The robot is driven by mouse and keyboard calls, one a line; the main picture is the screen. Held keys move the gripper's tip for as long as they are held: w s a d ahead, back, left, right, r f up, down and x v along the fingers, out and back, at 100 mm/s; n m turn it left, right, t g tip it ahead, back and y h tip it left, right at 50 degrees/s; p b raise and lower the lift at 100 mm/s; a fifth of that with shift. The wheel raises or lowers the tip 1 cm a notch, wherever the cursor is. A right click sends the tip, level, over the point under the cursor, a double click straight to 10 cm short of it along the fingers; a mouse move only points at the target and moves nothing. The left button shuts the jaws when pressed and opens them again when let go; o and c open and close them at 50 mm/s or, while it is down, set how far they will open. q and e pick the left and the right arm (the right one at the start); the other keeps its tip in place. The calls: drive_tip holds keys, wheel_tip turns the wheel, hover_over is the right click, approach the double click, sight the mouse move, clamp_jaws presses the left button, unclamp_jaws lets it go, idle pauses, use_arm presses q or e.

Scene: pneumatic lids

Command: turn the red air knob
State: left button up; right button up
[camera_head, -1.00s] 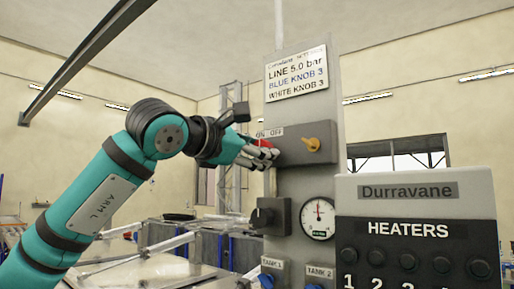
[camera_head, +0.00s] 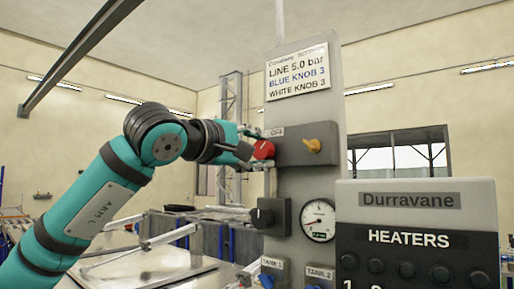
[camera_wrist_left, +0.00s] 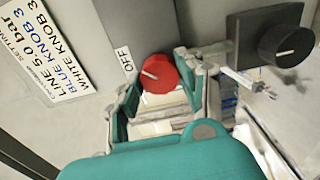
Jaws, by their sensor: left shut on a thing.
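The red air knob (camera_head: 263,150) is on a grey box on the upright panel, just below the OFF label (camera_head: 277,132). My left gripper (camera_head: 255,147) reaches it from the left, one finger above and one below. In the left wrist view the knob (camera_wrist_left: 158,74) sits between the two fingers of the gripper (camera_wrist_left: 161,72), which is shut on it. The knob's white mark points towards the OFF label there. The ON label is hidden. The pressure gauge (camera_head: 318,220) needle points to the lower left. My right gripper is not in view.
Blue tank knobs (camera_head: 268,280) are at the bottom. The Durravane heater box (camera_head: 415,230) stands at the front right.

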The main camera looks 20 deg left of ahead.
use_arm(q)
drive_tip(key=shift+m, duration=0.3)
drive_tip(key=o, duration=1.2)
drive_tip(key=shift+c, duration=0.2)
drive_tip(key=v, duration=1.2)
